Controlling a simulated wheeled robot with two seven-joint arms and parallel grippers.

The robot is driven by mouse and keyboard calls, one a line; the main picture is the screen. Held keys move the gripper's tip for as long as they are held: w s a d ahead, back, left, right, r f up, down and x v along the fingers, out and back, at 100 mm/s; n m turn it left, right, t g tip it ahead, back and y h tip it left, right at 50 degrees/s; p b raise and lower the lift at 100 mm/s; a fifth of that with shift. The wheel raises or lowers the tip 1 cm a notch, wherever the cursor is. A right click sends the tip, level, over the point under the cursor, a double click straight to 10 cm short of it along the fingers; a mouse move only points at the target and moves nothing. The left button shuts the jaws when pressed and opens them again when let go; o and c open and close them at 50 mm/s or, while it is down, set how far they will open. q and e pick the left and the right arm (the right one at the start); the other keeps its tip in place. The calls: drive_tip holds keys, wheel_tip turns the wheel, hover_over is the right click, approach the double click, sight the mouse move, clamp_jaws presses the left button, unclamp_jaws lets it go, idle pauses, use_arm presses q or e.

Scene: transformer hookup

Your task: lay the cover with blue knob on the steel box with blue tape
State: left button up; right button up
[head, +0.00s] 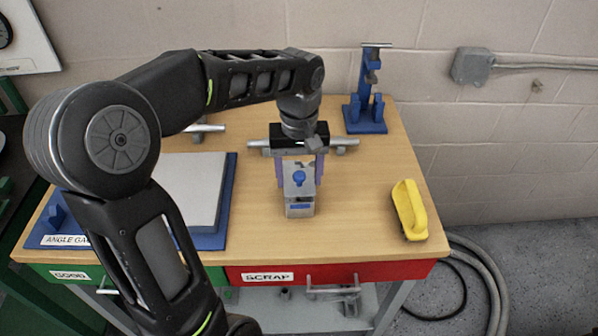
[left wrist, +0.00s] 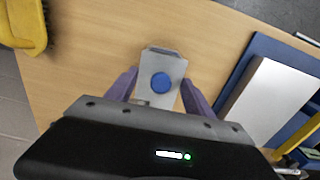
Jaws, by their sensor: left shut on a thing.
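The cover with the blue knob (head: 299,177) is at the top of the steel box with blue tape (head: 299,210), which stands upright on the wooden table. In the left wrist view the cover (left wrist: 160,62) is a grey plate with a round blue knob in its middle. My left gripper (head: 299,172) comes down from above, its purple fingers on either side of the cover, shut on it. I cannot tell whether the cover rests fully on the box or is slightly above it. My right gripper is not in view.
A yellow-handled brush (head: 409,209) lies at the right of the table. A blue stand (head: 366,105) is at the back. A grey plate on a blue base (head: 190,188) is at the left. Red SCRAP (head: 330,273) and green GOOD (head: 70,274) drawers are in front.

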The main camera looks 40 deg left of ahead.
sight(299, 173)
use_arm(q)
drive_tip(key=shift+f+b, duration=0.65)
drive_tip(key=shift+f, duration=0.45)
drive_tip(key=o, duration=1.5)
wheel_tip(299, 173, up, 8)
drive_tip(key=shift+f, duration=0.1)
